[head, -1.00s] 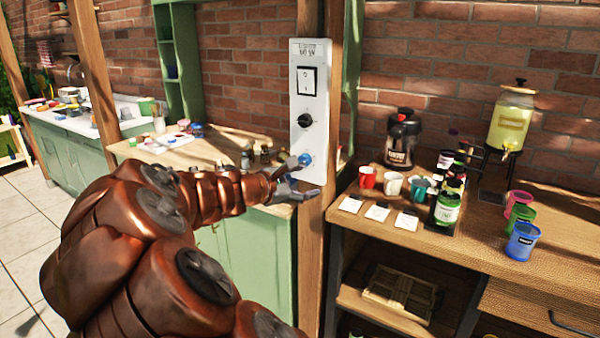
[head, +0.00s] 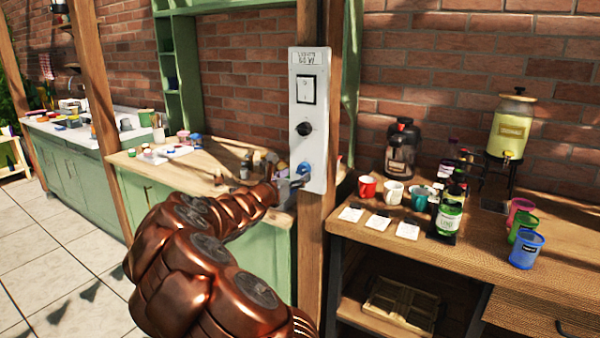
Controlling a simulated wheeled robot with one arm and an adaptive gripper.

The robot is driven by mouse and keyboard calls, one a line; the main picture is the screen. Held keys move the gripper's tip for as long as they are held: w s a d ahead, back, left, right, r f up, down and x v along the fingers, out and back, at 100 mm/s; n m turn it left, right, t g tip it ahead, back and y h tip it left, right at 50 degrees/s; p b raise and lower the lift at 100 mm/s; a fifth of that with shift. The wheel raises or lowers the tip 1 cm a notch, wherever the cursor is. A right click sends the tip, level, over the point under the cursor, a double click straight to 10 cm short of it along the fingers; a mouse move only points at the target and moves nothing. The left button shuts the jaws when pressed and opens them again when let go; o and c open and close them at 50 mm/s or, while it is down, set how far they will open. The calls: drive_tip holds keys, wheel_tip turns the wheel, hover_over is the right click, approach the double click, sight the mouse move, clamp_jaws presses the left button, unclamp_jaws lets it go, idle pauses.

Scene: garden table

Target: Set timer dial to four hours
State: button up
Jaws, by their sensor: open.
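A white control panel (head: 318,152) is fixed upright on a wooden post. It has a rocker switch (head: 306,89) near the top, a black dial (head: 304,129) in the middle and a blue knob (head: 304,168) low down. The markings are too small to read, and I cannot tell which control is the timer dial. My gripper (head: 294,182) is open at the panel's lower part, close around or beside the blue knob. I cannot tell whether it touches the knob. My arm comes in from below and hides part of the counter behind.
The wooden post (head: 315,240) stands between a green cabinet counter on the left and a wooden counter (head: 470,245) on the right. The right counter holds mugs, bottles, white cards, a coffee maker (head: 401,150) and a drink dispenser (head: 510,125). Tiled floor is clear at lower left.

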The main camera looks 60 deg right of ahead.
sight(300, 172)
drive_tip(key=shift+d, duration=1.6)
drive_tip(key=c, duration=1.1)
